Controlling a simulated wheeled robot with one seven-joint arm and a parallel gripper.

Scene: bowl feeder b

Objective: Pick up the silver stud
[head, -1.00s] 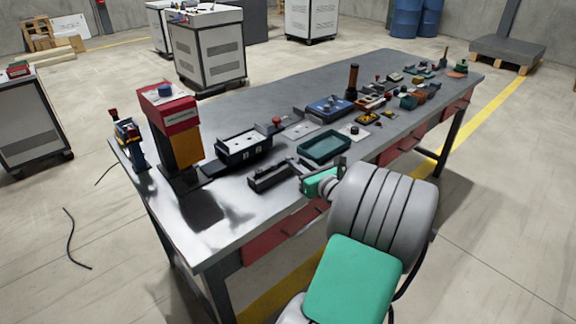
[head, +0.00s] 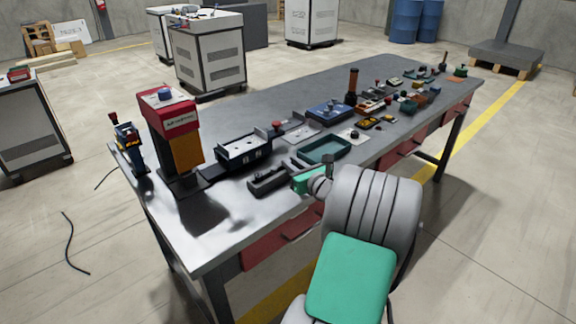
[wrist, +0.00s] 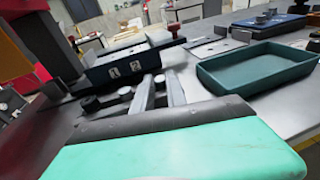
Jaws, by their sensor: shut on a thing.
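I cannot tell whether this stud is clear of the block. In the head view my gripper (head: 300,176) is mostly hidden by its green housing.
An empty teal tray (head: 325,149) stands just right of the gripper. A dark fixture with a white top (head: 243,147) stands behind the block. A red-topped press (head: 170,125) stands at left. Bare bench lies at front left (head: 225,235).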

